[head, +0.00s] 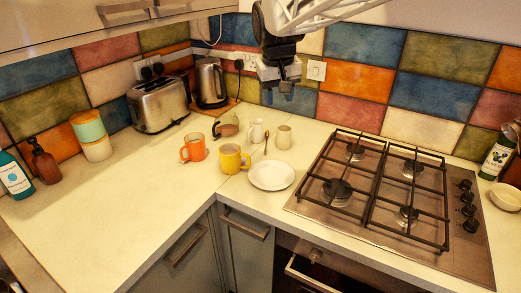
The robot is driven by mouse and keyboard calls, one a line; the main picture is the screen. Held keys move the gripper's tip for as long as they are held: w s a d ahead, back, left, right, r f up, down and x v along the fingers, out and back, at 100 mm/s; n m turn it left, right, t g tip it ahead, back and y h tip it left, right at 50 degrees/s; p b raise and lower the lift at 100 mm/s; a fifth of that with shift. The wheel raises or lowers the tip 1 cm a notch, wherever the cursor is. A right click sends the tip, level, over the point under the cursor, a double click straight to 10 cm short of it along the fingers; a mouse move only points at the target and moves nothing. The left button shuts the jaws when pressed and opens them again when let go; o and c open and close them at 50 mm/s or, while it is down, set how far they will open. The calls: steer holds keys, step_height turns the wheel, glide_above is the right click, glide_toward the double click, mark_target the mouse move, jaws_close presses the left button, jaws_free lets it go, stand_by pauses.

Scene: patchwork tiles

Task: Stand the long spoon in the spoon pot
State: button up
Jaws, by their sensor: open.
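The long spoon (266,144) shows as a thin brown shape on the counter, between a white jug (256,133) and a cream pot (284,138). The cream pot looks like the spoon pot and stands upright; its inside is too small to make out. My gripper (279,97) is open and empty. It points down, high above the counter, and appears above the pot and spoon in the picture. It is apart from both.
A white plate (271,176), a yellow mug (231,159), an orange mug (194,148) and a glass pot (227,126) stand close by. A toaster (159,102) and kettle (210,83) are behind left. The hob (375,190) lies right.

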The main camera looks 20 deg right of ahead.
steer(key=s+a+f, duration=0.1)
steer(key=s+f, duration=0.3)
steer(key=s, duration=0.5)
steer(key=s+a+f, duration=0.1)
steer(key=s+f, duration=0.2)
steer(key=s, duration=0.6)
steer(key=s+a+f+y, duration=0.1)
steer(key=s+f, duration=0.3)
steer(key=s, duration=0.5)
steer(key=shift+a+f, duration=0.35)
steer(key=shift+a, duration=0.05)
steer(key=shift+o, duration=0.3)
